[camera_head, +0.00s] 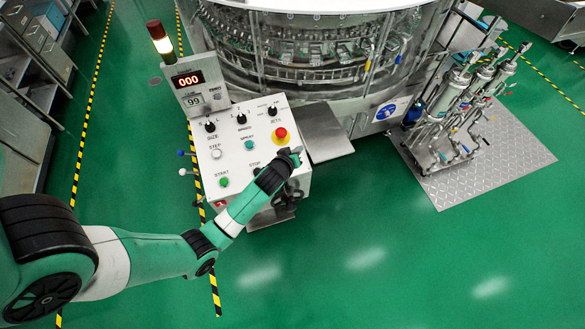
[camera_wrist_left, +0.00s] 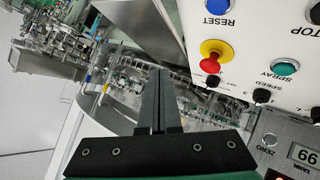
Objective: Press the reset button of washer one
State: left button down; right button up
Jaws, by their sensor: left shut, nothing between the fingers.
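The white control panel (camera_head: 245,150) of the washer stands at the machine's near left. In the left wrist view, the blue reset button (camera_wrist_left: 218,6), labelled RESET, sits at the top edge on the panel (camera_wrist_left: 262,30), partly cut off by the frame. In the head view my arm hides it. My left gripper (camera_head: 295,152) is at the panel's right edge, below the red emergency knob. In the left wrist view the left gripper (camera_wrist_left: 158,74) is shut and empty, its tips left of and below the reset button in the picture. The right gripper is not in view.
A red emergency knob (camera_head: 281,136) on yellow stands close to my gripper, with a green-teal spray button (camera_head: 249,145) nearby. A display box (camera_head: 190,85) rises behind the panel. A grey metal plate (camera_head: 325,132) adjoins the panel's right side. The green floor in front is clear.

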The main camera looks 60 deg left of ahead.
pick_arm(q)
jog(key=s+f, duration=0.1)
jog(key=a+f+b, duration=0.1)
jog(key=f, duration=0.1)
jog(key=shift+s+a, duration=0.1)
jog(key=shift+s, duration=0.25)
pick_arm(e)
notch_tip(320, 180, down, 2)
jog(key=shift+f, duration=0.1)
pick_arm(q)
jog(key=f+b, duration=0.2)
jog(key=a+f+b, duration=0.1)
jog(key=f+b, duration=0.2)
jog(key=a+f+b, duration=0.1)
jog(key=f+b, duration=0.2)
jog(key=shift+w+a+f, duration=0.15)
jog(key=shift+f, duration=0.1)
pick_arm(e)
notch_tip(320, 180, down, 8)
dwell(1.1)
pick_arm(q)
jog(key=shift+a+f+b, duration=0.1)
jog(key=shift+f+b, duration=0.25)
jog(key=shift+b, duration=0.05)
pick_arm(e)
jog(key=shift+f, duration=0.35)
